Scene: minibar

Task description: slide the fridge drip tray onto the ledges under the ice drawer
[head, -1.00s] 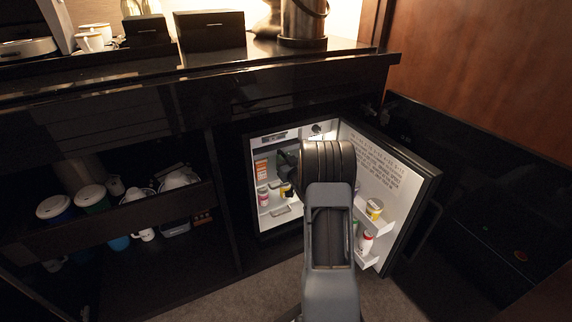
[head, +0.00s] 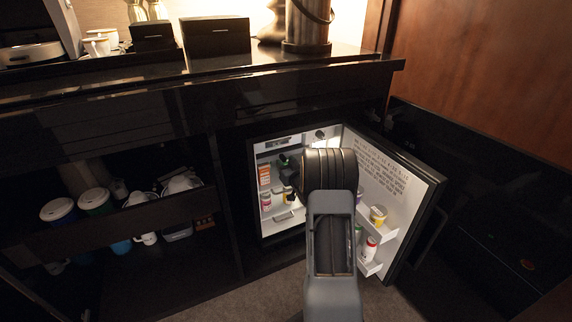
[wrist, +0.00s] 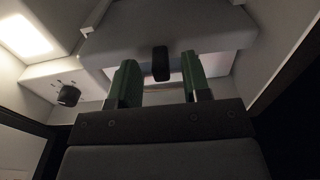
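In the wrist view a grey flat panel with a black tab, which looks like the drip tray (wrist: 215,32), spans the space beyond my fingertips. My gripper (wrist: 160,80) is open, with its two green fingers spread either side of the black tab (wrist: 160,63). Gaps show between the tab and both fingers. Light strips, which may be the ledges (wrist: 97,15), run beside the panel. I cannot tell whether the panel rests on them. In the head view my gripper (head: 289,168) is inside the fridge, partly hidden by my arm. The ice drawer cannot be made out clearly.
The fridge door (head: 395,195) stands open at the right, with jars and bottles on its racks. Small items stand low inside the fridge. A control knob (wrist: 68,95) and a lit lamp (wrist: 25,35) show at left in the wrist view. A dark cabinet shelf (head: 160,212) holds cups.

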